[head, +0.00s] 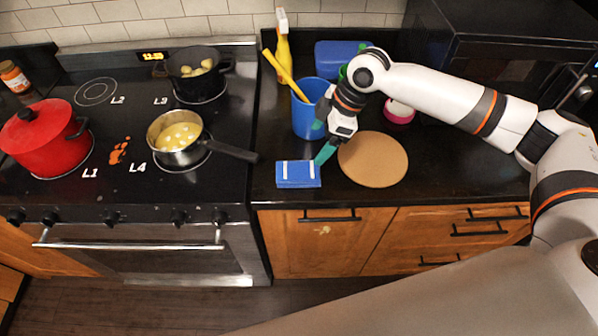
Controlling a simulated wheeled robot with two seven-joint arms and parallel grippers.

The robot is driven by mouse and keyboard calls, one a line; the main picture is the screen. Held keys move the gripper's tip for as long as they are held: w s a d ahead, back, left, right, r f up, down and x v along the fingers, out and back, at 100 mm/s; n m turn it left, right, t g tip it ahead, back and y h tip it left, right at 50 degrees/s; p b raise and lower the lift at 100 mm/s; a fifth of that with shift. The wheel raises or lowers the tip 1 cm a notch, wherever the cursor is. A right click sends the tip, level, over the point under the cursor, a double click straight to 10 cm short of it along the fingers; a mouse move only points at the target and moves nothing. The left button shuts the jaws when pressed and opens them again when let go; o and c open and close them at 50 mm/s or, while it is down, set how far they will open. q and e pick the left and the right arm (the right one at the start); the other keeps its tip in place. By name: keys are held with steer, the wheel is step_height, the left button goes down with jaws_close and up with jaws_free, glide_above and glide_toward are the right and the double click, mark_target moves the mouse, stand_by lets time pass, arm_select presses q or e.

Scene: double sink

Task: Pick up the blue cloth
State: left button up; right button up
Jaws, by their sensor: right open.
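The blue cloth (298,174) is folded into a small block with white stripes. It lies on the black counter near the front edge, just right of the stove. My right gripper (317,144) is open, with green fingers, and reaches in from the right. One finger is close to the cloth's upper right corner; I cannot tell whether it touches. The cloth is not between the fingers. My left gripper is not in view.
A blue cup (308,112) with a yellow utensil stands behind the gripper. A round brown board (373,159) lies right of the cloth. Left on the stove, a pan (180,158) points its handle toward the counter; a red pot (47,138) and black pot (197,88) stand there too.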

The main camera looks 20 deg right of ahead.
steer(key=p, duration=0.2)
glide_above(300, 170)
steer(key=d, duration=0.2)
step_height(300, 170, down, 6)
steer(key=shift+d+r, duration=0.15)
steer(key=shift+r, duration=0.05)
steer(key=shift+s+a+f+p, duration=0.15)
steer(key=shift+a+f+p, duration=0.15)
steer(key=shift+f, duration=0.2)
steer(key=p+x, duration=0.1)
steer(key=x, duration=0.2)
steer(key=shift+s+f+p, duration=0.1)
steer(key=shift+f+p, duration=0.2)
steer(key=shift+p, duration=0.05)
steer(key=shift+a+f, duration=0.15)
steer(key=shift+f, duration=0.25)
steer(key=c, duration=1.1)
steer(key=shift+o, duration=0.2)
step_height(300, 170, up, 9)
steer(key=b, duration=0.2)
steer(key=shift+b, duration=0.35)
steer(key=shift+r, duration=0.55)
